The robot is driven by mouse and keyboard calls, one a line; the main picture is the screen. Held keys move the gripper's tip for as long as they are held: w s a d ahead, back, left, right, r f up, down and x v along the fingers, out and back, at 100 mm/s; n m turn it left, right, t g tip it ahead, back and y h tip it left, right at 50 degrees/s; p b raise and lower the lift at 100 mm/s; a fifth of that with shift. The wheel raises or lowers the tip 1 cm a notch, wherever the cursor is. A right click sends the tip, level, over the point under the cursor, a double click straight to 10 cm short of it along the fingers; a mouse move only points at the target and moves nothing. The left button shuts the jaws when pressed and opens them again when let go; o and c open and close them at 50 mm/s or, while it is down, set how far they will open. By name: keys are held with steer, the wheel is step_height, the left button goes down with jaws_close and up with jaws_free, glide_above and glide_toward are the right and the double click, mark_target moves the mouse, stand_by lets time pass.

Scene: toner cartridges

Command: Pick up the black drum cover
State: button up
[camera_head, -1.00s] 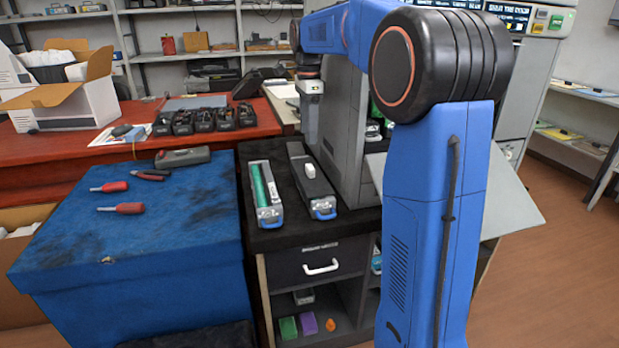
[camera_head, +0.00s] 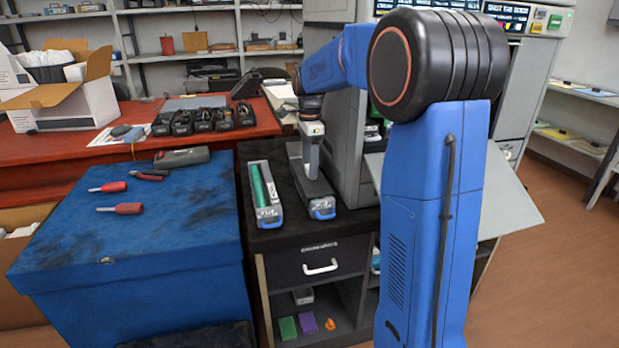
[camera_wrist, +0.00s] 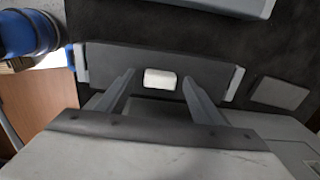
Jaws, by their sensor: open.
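The black drum cover (camera_head: 317,188) lies lengthwise on the right-hand toner cartridge, whose blue-handled front end (camera_head: 322,209) faces the front of the black counter. In the wrist view the cover is a long dark bar (camera_wrist: 213,75) with a small white grip block (camera_wrist: 160,79) at its middle. My gripper (camera_head: 311,172) is directly over the cover and hides much of it in the head view. In the wrist view my gripper (camera_wrist: 158,88) is open, with one finger on each side of the white block and a gap to both. I cannot tell whether the fingertips touch the cover.
A second cartridge with a bare green drum (camera_head: 264,190) lies just left on the same counter. A grey printer (camera_head: 345,130) with an open panel (camera_head: 512,190) stands close on the right. A blue-covered table (camera_head: 150,240) with red-handled screwdrivers is at left.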

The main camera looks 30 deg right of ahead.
steer(key=shift+f, duration=0.1)
steer(key=c, duration=1.2)
steer(key=shift+o, duration=0.2)
step_height(320, 180, up, 23)
stand_by(0.4)
